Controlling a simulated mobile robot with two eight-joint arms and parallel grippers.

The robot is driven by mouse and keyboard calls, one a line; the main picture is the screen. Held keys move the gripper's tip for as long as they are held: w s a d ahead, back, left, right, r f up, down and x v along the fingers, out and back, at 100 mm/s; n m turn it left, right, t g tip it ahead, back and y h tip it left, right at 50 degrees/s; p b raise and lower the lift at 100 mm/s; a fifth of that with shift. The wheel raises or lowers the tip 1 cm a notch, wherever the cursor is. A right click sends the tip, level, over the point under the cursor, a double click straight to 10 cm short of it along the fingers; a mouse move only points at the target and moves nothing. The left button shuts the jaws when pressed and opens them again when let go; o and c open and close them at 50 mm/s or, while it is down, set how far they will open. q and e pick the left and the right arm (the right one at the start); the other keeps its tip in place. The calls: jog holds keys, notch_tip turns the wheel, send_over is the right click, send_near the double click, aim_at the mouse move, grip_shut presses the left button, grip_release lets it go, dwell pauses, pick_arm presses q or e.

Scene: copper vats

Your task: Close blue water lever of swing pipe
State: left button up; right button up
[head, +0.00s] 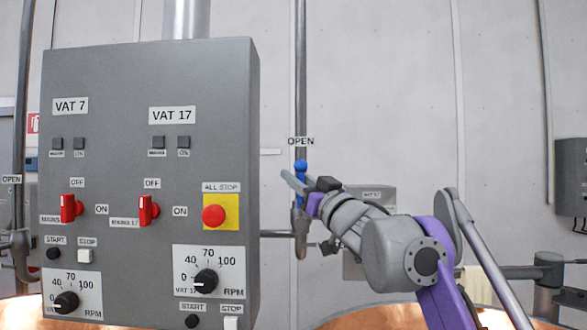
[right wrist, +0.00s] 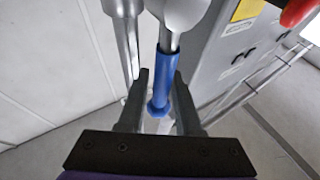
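The blue lever (head: 301,167) stands upright on the grey vertical pipe, just under an OPEN label (head: 301,141), to the right of the control panel. My right gripper (head: 293,182) reaches in from the right at the height of the lever. In the right wrist view the blue lever (right wrist: 163,80) lies between the two fingers of my right gripper (right wrist: 160,78). The fingers are apart, one on each side of it; the right finger is close to the lever, and I cannot tell if it touches. My left gripper is not in view.
A grey control panel (head: 150,200) with red switches, an ALL STOP button (head: 214,215) and dials stands close on the left. Copper vat rims show along the bottom. A horizontal grey pipe (head: 510,272) is at the right, and a grey box (head: 571,177) hangs on the wall.

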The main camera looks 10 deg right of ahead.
jog(key=shift+x, duration=0.85)
jog(key=shift+s, duration=0.1)
jog(key=shift+c, duration=0.2)
grip_shut()
dwell(0.6)
